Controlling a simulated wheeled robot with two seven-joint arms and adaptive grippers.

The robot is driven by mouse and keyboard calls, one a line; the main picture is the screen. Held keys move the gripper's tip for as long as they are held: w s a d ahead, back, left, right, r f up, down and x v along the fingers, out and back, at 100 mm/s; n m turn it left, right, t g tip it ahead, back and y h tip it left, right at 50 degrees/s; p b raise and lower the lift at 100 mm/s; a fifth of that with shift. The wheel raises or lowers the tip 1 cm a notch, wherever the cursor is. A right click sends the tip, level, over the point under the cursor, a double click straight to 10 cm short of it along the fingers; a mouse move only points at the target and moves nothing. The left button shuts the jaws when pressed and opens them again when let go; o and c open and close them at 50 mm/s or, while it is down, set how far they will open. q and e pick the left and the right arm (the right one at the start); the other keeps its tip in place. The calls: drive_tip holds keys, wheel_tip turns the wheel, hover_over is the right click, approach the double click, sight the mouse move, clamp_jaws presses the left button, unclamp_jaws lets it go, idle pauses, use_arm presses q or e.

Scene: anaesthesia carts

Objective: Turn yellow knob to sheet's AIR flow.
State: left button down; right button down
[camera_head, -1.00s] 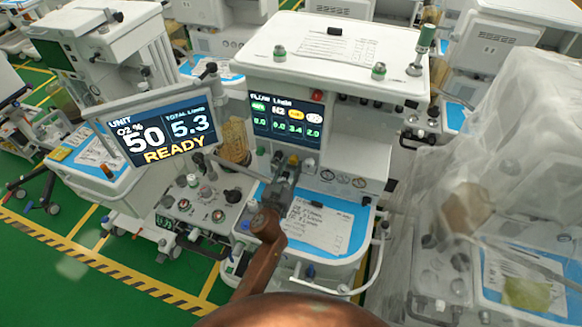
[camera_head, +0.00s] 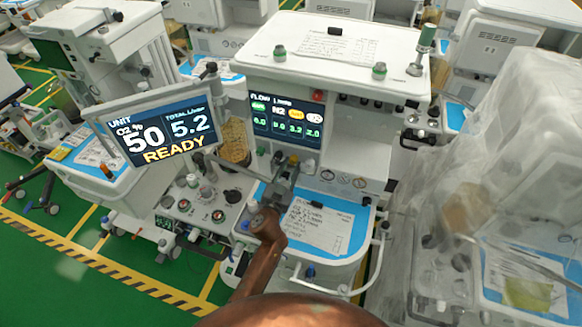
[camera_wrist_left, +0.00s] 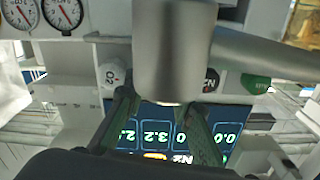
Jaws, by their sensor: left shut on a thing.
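My left gripper (camera_head: 284,176) is shut at the row of flow knobs below the flow display (camera_head: 286,119) of the middle machine. The yellow knob (camera_head: 294,160) is mostly hidden at its fingertips. In the wrist view the fingers (camera_wrist_left: 160,118) reach toward the knob row, and a grey cylinder covers the grip. The flow display shows about 3.2 under its yellow label and 2.0 under the white one. The sheet (camera_head: 318,228) lies on the blue worktop; its handwritten-style lines are too small to read surely. My right gripper is out of view.
A white O2 knob (camera_wrist_left: 113,76) and a green knob (camera_wrist_left: 256,83) flank the grip closely. The tilted monitor (camera_head: 158,132) reads 50, 5.2 and READY at left. A plastic-covered machine (camera_head: 510,150) stands at right.

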use_arm(q)
drive_tip(key=shift+m, duration=0.4)
drive_tip(key=c, duration=1.9)
unclamp_jaws()
drive_tip(key=shift+c, duration=0.2)
drive_tip(key=shift+s, duration=0.1)
drive_tip(key=v, duration=1.2)
